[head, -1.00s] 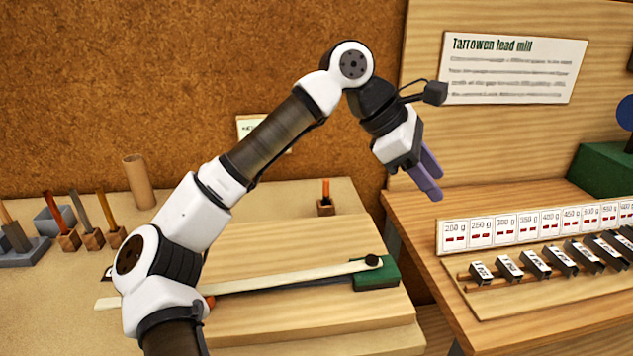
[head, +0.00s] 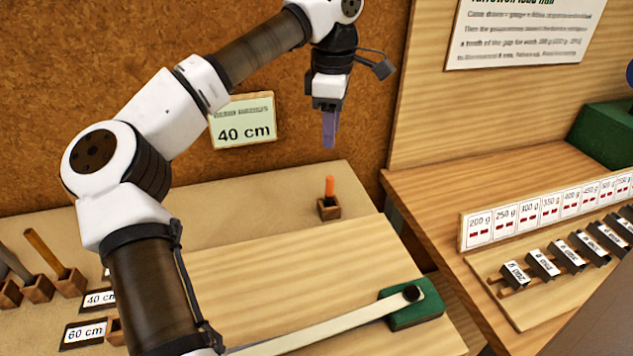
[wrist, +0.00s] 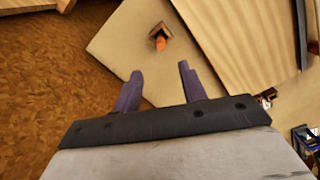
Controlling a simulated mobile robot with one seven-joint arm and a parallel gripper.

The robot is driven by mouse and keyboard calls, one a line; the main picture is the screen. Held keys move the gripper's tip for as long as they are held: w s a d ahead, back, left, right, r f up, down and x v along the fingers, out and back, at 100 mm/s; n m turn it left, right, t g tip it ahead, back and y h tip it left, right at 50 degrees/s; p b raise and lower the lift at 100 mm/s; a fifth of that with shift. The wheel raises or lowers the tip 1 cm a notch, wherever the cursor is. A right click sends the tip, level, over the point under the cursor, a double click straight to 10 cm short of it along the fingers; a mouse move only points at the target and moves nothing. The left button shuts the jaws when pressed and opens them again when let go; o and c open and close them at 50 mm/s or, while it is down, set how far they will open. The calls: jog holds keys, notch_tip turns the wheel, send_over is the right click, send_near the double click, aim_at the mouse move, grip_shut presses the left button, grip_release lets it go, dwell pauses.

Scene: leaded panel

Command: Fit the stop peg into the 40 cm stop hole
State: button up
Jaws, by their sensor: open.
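The orange stop peg (head: 329,188) stands upright in a small wooden holder (head: 329,208) on the bench's back right part. In the wrist view the peg (wrist: 160,43) lies ahead of the fingertips, roughly between their lines. My gripper (head: 329,130) is open and empty, pointing down above the peg and apart from it; its purple fingers also show in the wrist view (wrist: 161,72). A 40 cm label (head: 99,299) and a 60 cm label (head: 84,333) sit at the left of the board. My arm covers the area beside them, and I cannot make out the 40 cm hole.
A pale bar (head: 325,328) runs to a green block (head: 412,303) with a dark knob. A 40 cm sign (head: 243,122) hangs on the cork wall. A rack of labelled weights (head: 570,248) stands on the right bench. Wooden tool holders are at the left.

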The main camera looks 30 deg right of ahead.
aim_at(330, 177)
notch_tip(330, 177, down, 8)
jog(key=shift+s+f+p, duration=0.1)
jog(key=shift+p, duration=0.35)
jog(key=shift+f+p, duration=0.85)
jog(key=shift+f, duration=1.85)
grip_shut()
